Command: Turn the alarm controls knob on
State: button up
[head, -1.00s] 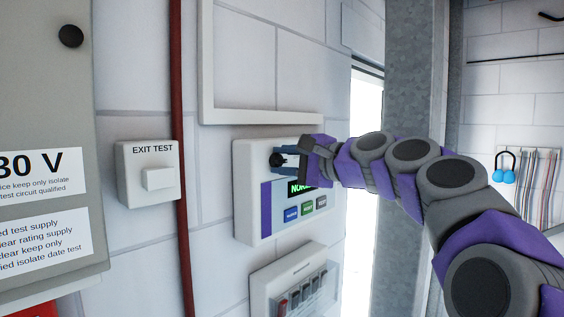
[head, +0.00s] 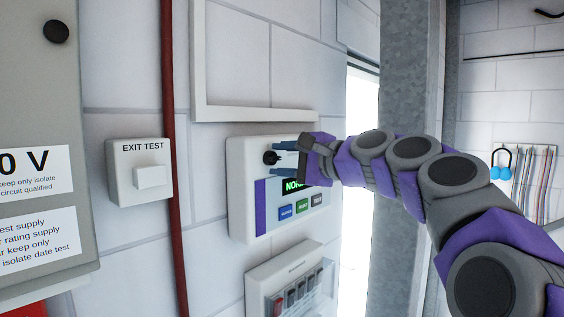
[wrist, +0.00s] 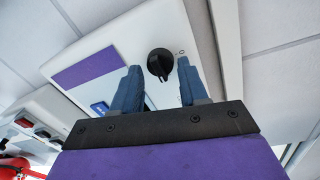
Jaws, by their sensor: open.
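The alarm controls panel (head: 242,208) is a white box on the wall with a purple stripe, a green-lit display and several small buttons. Its black knob (head: 271,158) is at the upper left of the panel face. In the wrist view the knob (wrist: 160,64) shows a pointer and small marks beside it, too small to read surely. My gripper (head: 277,159) is open, its two blue fingers pointing at the panel. In the wrist view the fingers (wrist: 157,82) are spread, with the knob just beyond and between their tips, nearer the right one. No grip on the knob shows.
An EXIT TEST box (head: 139,172) and a red pipe (head: 170,130) are left of the panel. A switch box (head: 258,280) sits below it and a white frame (head: 250,114) above. A metal column (head: 405,90) stands to the right.

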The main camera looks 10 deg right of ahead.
jog(key=b+v, duration=0.2)
jog(key=v, duration=1.4)
jog(key=shift+s+d, duration=0.2)
jog(key=shift+d, duration=0.2)
jog(key=shift+a+b, duration=0.1)
jog(key=shift+b, duration=0.2)
jog(key=s+a+f+n+g+h+b, duration=0.15)
jog(key=a+f+g+b, duration=0.35)
jog(key=f, duration=0.8)
jog(key=s+a+f+n+g+h+b, duration=0.1)
jog(key=s+a+f+n+b, duration=0.45)
jog(key=f, duration=0.85)
jog(key=w+a+f+g+h+b, duration=0.1)
jog(key=a+f+g+b, duration=0.15)
jog(key=a+f, duration=0.75)
jog(key=s+d+f+n+g+h+b, duration=0.2)
jog(key=s+f, duration=0.5)
jog(key=f, duration=0.5)
jog(key=s+d+f+n+g+h+b, duration=0.2)
jog(key=s+f, duration=0.6)
jog(key=f, duration=0.5)
jog(key=s+d+f+n+g+h+b, duration=0.2)
jog(key=s+d+f+b, duration=0.3)
jog(key=f, duration=0.8)
jog(key=s+g+b, duration=0.1)
jog(key=s+b, duration=0.1)
jog(key=shift+s+d+h+b, duration=0.3)
jog(key=shift+s+h, duration=0.05)
jog(key=shift+s, duration=0.05)
